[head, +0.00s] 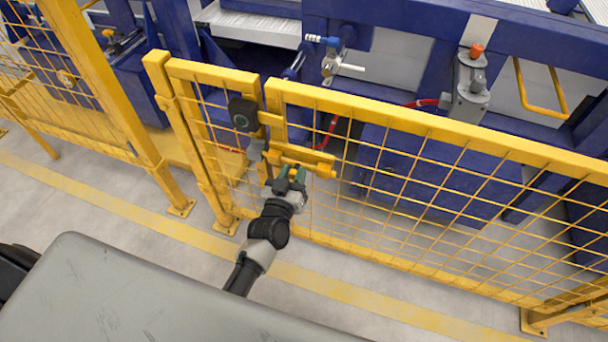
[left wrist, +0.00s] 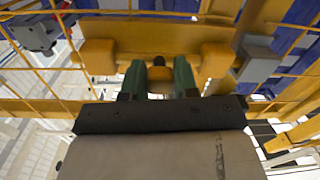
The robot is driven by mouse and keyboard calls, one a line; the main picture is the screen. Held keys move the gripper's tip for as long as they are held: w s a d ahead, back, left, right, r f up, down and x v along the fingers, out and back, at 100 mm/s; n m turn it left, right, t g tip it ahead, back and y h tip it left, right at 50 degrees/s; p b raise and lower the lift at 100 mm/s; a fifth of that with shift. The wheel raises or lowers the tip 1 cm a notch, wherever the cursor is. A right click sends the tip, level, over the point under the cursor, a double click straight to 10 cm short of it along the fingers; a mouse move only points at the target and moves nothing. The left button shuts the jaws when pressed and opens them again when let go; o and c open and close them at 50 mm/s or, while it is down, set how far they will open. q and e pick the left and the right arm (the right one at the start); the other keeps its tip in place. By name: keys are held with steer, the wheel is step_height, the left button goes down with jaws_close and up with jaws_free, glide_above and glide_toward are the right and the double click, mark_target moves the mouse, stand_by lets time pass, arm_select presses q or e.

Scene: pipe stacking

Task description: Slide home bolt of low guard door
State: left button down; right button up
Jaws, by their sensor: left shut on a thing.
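The low yellow guard door (head: 430,130) has a mesh panel and stands beside a yellow post. Its yellow bolt (head: 318,169) is mounted near the door's upper left corner. A grey block (head: 256,151) sits on the post side, to the left of the bolt. My left gripper (head: 290,174) has green fingers and is at the bolt's underside. In the left wrist view the fingers (left wrist: 159,80) are on either side of the bolt's small knob (left wrist: 158,69). The grey block (left wrist: 257,58) shows right of the bolt there; I cannot tell whether the bolt's end is inside it.
A black round-faced box (head: 243,114) is fixed at the top of the post. Blue machinery (head: 400,170) stands behind the fence. A grey flat surface (head: 130,300) fills the lower left. The floor before the fence is clear, with a yellow stripe (head: 345,292).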

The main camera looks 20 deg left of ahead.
arm_select(q)
steer(key=a, duration=0.3)
steer(key=shift+w+a, duration=0.1)
steer(key=c, duration=0.8)
jaws_free()
steer(key=shift+a, duration=0.15)
steer(key=shift+c, duration=0.2)
arm_select(e)
steer(key=shift+s+f, duration=0.4)
steer(key=shift+s, duration=0.35)
steer(key=shift+d, duration=0.1)
arm_select(q)
steer(key=s+p, duration=0.1)
steer(key=s, duration=1)
arm_select(e)
steer(key=s, duration=0.1)
steer(key=s+f, duration=0.1)
steer(key=shift+s+d+f, duration=0.1)
steer(key=shift+s+d, duration=0.15)
steer(key=shift+s, duration=0.1)
